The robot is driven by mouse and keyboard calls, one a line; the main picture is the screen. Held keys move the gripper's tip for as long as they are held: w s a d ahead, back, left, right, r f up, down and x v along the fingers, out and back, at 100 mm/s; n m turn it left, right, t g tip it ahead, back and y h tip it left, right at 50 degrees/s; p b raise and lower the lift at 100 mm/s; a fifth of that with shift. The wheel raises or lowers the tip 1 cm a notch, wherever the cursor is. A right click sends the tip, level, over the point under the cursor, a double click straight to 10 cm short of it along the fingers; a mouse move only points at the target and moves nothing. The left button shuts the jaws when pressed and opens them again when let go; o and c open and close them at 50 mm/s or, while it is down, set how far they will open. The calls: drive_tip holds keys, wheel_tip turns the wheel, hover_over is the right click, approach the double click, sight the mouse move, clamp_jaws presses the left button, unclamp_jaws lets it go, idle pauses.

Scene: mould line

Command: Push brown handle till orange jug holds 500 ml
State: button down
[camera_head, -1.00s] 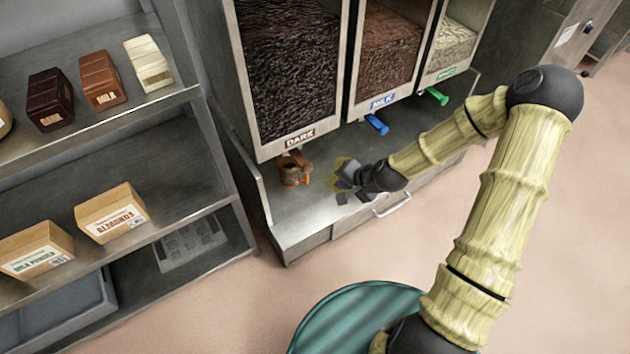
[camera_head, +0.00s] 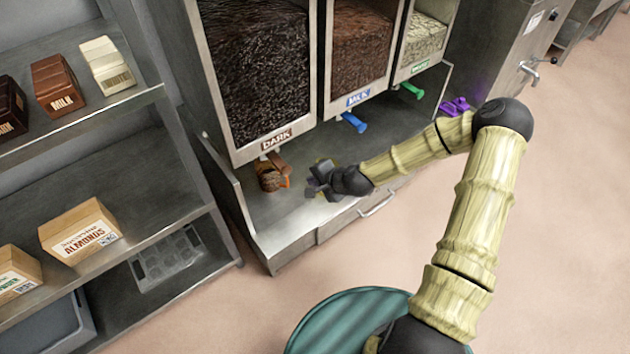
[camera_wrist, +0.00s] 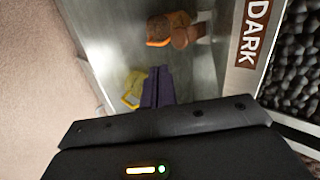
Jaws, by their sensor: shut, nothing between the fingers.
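The brown handle (camera_head: 282,163) sticks out below the bin labelled DARK (camera_head: 276,141). It also shows in the wrist view (camera_wrist: 184,38). The orange jug (camera_head: 270,178) stands on the metal ledge under that handle, with brown showing in it; I cannot read its level. The wrist view shows its orange part (camera_wrist: 157,29) close against the handle. My gripper (camera_head: 314,183) is shut and empty, just right of the jug and apart from it. In the wrist view the fingers (camera_wrist: 157,88) point toward the jug and handle.
A yellow thing (camera_wrist: 132,90) lies beside my fingers, mostly hidden in the head view. Blue (camera_head: 354,122) and green (camera_head: 412,91) handles sit under the neighbouring bins. A purple thing (camera_head: 456,106) lies at the ledge's right end. Shelves with boxes (camera_head: 80,232) stand left.

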sight(288, 174)
drive_tip(key=w+a+f+b, duration=0.1)
drive_tip(key=w+a, duration=0.1)
drive_tip(key=w+a+f+b, duration=0.1)
drive_tip(key=w+f, duration=0.1)
drive_tip(key=w+a+f+b, duration=0.1)
drive_tip(key=w+a, duration=0.1)
drive_tip(key=shift+w+a+f+b, duration=0.35)
